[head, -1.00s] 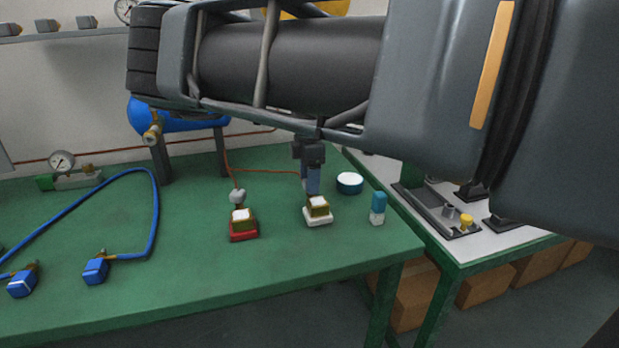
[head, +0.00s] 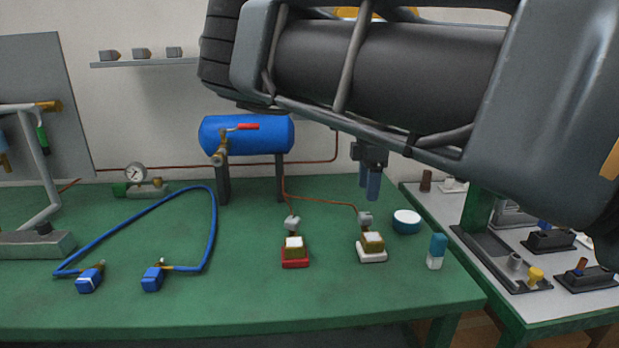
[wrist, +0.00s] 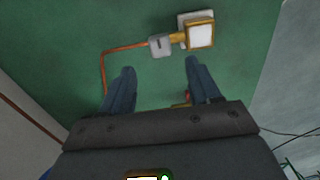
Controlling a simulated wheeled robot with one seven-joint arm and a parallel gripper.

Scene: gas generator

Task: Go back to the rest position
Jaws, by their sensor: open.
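My gripper (head: 369,182) hangs fingers-down above the green table (head: 130,312), in the air behind the white-based block (head: 372,250). In the wrist view its two fingers (wrist: 157,92) are apart with nothing between them. The white-based block (wrist: 200,35) shows there beyond the fingertips, beside a grey fitting (wrist: 161,46) with a copper pipe. My arm crosses the upper right of the head view and hides part of the wall and shelf.
A red-based block (head: 295,255), a white round tin (head: 407,222) and a blue-white bottle (head: 437,251) stand nearby. A blue tank (head: 246,136) stands at the back. A blue hose (head: 212,235) lies left. A second table (head: 540,308) holds fixtures at right.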

